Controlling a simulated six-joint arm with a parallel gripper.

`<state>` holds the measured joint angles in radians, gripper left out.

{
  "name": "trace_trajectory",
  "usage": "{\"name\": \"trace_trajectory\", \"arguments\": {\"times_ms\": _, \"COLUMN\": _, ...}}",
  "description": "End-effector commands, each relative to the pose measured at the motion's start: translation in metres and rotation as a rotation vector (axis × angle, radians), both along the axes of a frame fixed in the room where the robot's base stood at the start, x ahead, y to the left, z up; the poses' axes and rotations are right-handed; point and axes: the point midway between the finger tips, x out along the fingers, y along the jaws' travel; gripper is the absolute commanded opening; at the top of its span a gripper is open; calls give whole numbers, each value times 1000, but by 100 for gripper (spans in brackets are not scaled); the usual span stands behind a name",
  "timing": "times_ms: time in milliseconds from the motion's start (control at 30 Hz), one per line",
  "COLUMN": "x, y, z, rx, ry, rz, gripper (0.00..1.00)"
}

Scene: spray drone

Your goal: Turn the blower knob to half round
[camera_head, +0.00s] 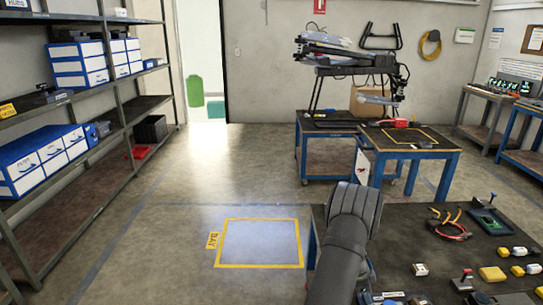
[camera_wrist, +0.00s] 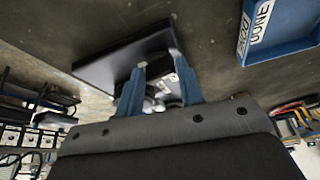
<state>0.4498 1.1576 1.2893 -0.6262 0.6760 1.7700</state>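In the wrist view my gripper (camera_wrist: 160,66) has two blue fingers standing apart. A small pale, metallic-looking part (camera_wrist: 164,88) shows behind and between them; I cannot tell whether it is the blower knob, or whether the fingers touch it. A dark flat box or panel (camera_wrist: 115,62) lies just beyond the fingertips, to the left. In the head view my gripper is hidden behind my arm. I cannot pick out the blower knob for certain in either view.
A blue tray marked DONE (camera_wrist: 285,30) is at the wrist view's upper right. In the head view, the front bench (camera_head: 400,250) holds several small parts, including a yellow block (camera_head: 492,274). A yellow-framed floor bay (camera_head: 260,243) is empty. Another bench (camera_head: 425,142) stands behind.

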Motion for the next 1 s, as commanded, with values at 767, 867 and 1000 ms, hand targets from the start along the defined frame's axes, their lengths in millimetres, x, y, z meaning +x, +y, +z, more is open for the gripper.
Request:
{"name": "trace_trajectory", "arguments": {"times_ms": 767, "x": 0, "y": -2, "z": 3, "rx": 0, "ry": 3, "rz": 76, "gripper": 33}}
{"name": "trace_trajectory", "arguments": {"times_ms": 867, "x": -1, "y": -9, "z": 13, "rx": 0, "ry": 18, "rz": 97, "gripper": 33}}
{"name": "trace_trajectory", "arguments": {"times_ms": 1000, "x": -2, "y": -11, "z": 22, "rx": 23, "ry": 68, "rz": 196, "gripper": 33}}
